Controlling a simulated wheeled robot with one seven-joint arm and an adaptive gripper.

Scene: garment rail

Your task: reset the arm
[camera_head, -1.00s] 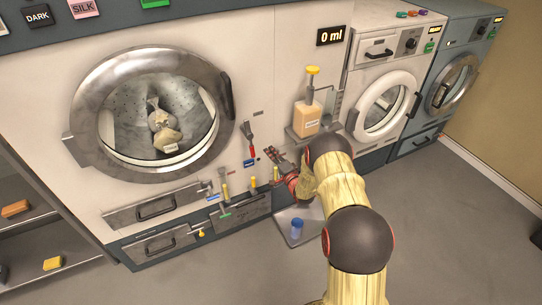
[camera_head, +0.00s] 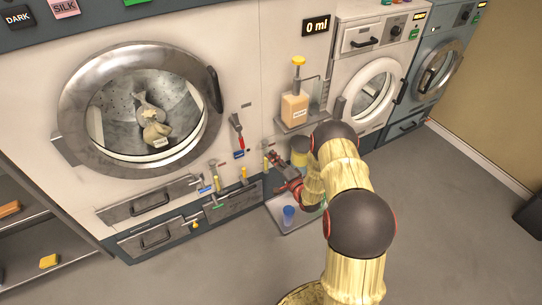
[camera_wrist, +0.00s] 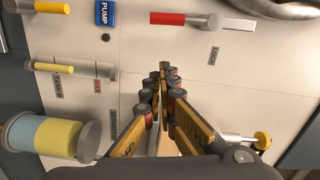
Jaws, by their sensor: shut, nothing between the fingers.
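My gripper (camera_head: 272,162) is in front of the large washer's lower front panel, right of the drawers and below the soap bottle's shelf. Its fingers are shut and empty. In the wrist view the closed fingertips (camera_wrist: 166,72) point at the pale panel, with no object between them. My arm, in yellowish sleeves with dark round joints, reaches in from the bottom right of the head view and hides part of the floor and panel behind it.
A blue-and-yellow cylinder (camera_wrist: 45,135) is close by in the wrist view. A tray with a blue cup (camera_head: 288,214) lies below.

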